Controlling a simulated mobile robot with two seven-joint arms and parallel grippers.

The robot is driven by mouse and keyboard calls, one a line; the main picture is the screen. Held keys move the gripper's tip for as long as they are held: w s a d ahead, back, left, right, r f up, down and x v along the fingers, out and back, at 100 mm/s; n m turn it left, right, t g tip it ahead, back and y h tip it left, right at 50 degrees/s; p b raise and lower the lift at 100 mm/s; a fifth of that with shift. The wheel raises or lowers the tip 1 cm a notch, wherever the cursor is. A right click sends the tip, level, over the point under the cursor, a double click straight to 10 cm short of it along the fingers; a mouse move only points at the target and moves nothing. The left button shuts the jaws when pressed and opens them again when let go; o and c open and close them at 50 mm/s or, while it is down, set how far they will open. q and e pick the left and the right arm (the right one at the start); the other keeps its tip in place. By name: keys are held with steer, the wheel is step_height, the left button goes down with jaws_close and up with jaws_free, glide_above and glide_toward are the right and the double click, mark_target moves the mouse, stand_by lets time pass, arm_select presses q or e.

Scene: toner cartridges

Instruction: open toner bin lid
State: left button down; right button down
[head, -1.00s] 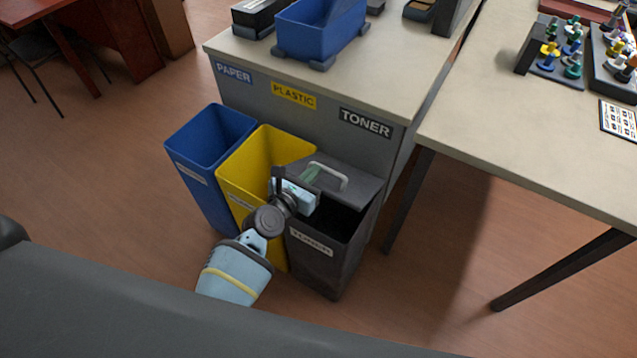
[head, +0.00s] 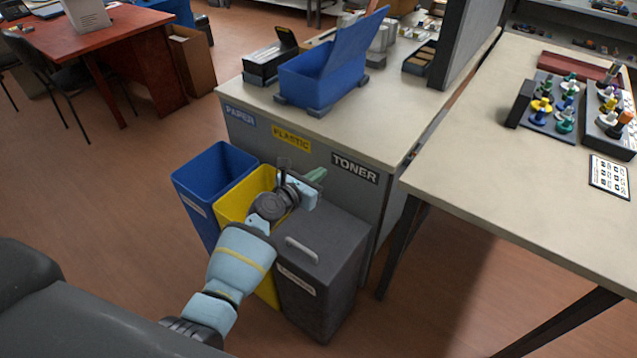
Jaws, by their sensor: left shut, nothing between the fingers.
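The dark grey toner bin (head: 308,300) stands at the right end of the bin row, under the TONER label (head: 355,168). Its lid (head: 335,238) lies flat over the top, so the inside is hidden. A light grey handle (head: 302,250) sits near the lid's front edge. My left gripper (head: 316,176) is shut and empty. It is above the back left of the lid, near the cabinet front, beyond the handle and apart from it. My right gripper is not in view.
A yellow plastic bin (head: 238,203) and a blue paper bin (head: 207,178) stand left of the toner bin. The cabinet (head: 400,143) rises behind them. A table (head: 500,170) stands on the right. Open floor (head: 420,310) lies right of the bins.

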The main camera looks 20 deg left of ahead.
arm_select(q)
steer(key=shift+a, duration=0.2)
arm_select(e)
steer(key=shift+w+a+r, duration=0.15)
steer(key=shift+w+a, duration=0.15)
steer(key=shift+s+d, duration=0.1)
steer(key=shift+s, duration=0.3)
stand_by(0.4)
arm_select(q)
steer(key=shift+s+f, duration=0.1)
steer(key=shift+s, duration=0.05)
